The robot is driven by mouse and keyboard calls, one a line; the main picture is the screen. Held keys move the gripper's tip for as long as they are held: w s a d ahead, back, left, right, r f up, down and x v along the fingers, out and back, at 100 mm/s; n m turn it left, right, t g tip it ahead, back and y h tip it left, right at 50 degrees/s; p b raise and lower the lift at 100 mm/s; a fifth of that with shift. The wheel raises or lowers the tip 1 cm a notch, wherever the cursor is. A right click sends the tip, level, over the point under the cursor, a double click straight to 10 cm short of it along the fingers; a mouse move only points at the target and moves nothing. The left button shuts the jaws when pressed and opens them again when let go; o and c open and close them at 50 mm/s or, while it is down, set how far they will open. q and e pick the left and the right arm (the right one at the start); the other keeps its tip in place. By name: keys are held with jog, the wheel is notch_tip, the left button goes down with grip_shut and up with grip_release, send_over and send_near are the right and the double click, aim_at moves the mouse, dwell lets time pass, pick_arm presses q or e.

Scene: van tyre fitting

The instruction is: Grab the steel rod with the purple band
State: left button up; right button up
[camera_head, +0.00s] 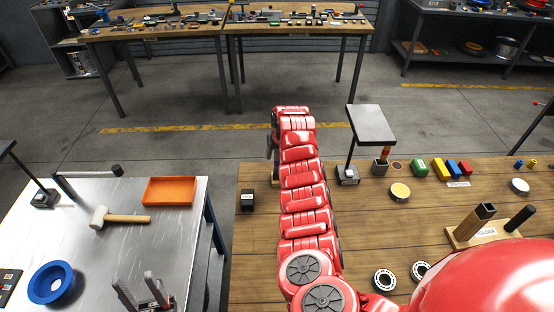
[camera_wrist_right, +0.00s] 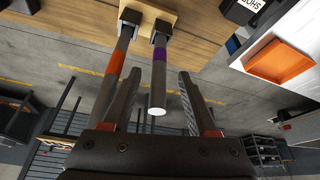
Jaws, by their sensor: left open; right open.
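In the right wrist view, the steel rod with the purple band (camera_wrist_right: 159,68) stands out of a wooden base (camera_wrist_right: 150,12), its pale round end towards the camera. A similar rod with an orange band (camera_wrist_right: 117,62) is beside it, to the left. My right gripper (camera_wrist_right: 160,82) is open, with the purple-banded rod in view between its fingers and no visible grip on it. In the head view my red right arm hides the rods and most of this gripper (camera_head: 272,147). My left gripper (camera_head: 142,294) is open and empty over the metal table.
A black box (camera_head: 248,199) is left of my arm on the wooden table. A holder (camera_head: 484,232) with two posts stands right.

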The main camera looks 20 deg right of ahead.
aim_at(276, 157)
jog(key=shift+w+f+p, duration=0.4)
jog(key=shift+f+p, duration=0.1)
jog(key=shift+p, duration=0.2)
jog(key=shift+w+d+f, duration=0.1)
jog(key=shift+w+f, duration=0.25)
jog(key=shift+f, duration=0.3)
jog(key=shift+w+f, duration=0.2)
jog(key=shift+f, duration=0.4)
jog(key=shift+w+f, duration=0.3)
jog(key=shift+f, duration=0.3)
grip_shut()
jog(key=shift+r, duration=0.1)
